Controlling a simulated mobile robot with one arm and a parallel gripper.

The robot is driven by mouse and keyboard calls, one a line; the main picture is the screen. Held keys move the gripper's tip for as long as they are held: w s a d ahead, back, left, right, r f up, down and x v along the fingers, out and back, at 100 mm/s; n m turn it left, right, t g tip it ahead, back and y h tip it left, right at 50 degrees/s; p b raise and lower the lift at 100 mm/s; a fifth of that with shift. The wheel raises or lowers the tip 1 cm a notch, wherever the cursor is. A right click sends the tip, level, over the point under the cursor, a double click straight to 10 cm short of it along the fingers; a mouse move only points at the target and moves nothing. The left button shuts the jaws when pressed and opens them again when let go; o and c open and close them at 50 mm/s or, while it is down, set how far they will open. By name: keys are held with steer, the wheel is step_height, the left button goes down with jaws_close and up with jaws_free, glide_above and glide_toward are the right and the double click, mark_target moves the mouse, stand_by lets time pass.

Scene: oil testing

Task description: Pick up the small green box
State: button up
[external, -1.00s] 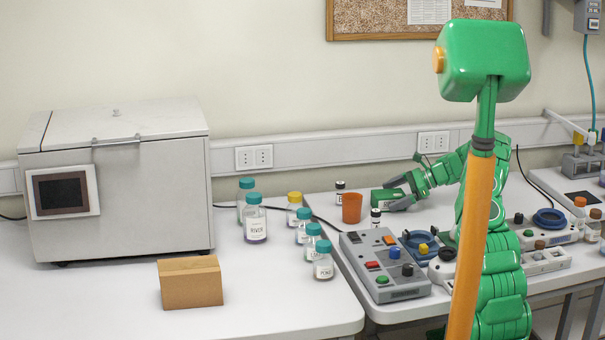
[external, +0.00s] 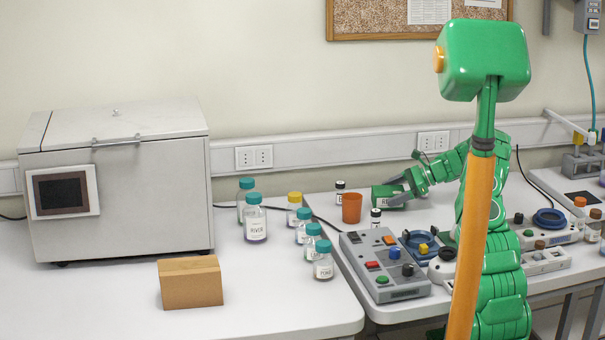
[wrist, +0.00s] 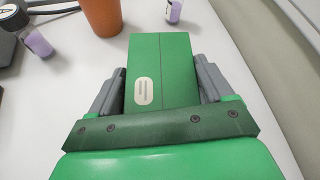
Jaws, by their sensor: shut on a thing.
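The small green box (external: 383,197) is on the right-hand table in the external view, beside the orange cup. It has a white label and also fills the middle of the wrist view (wrist: 160,75). My gripper (external: 400,190) is shut on the box, with one grey finger along each side of it. The gripper also shows in the wrist view (wrist: 160,90). I cannot tell whether the box is clear of the table or touching it.
The orange cup (external: 352,208) stands close to the left of the box. Small dark-capped vials (external: 376,222) stand nearby. A grey button panel (external: 385,265) lies in front. Several capped bottles (external: 255,220) and a cardboard box (external: 190,283) occupy the left table.

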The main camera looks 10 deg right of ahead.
steer(key=s+r, duration=1.2)
steer(key=s, duration=0.2)
steer(key=shift+a, duration=0.3)
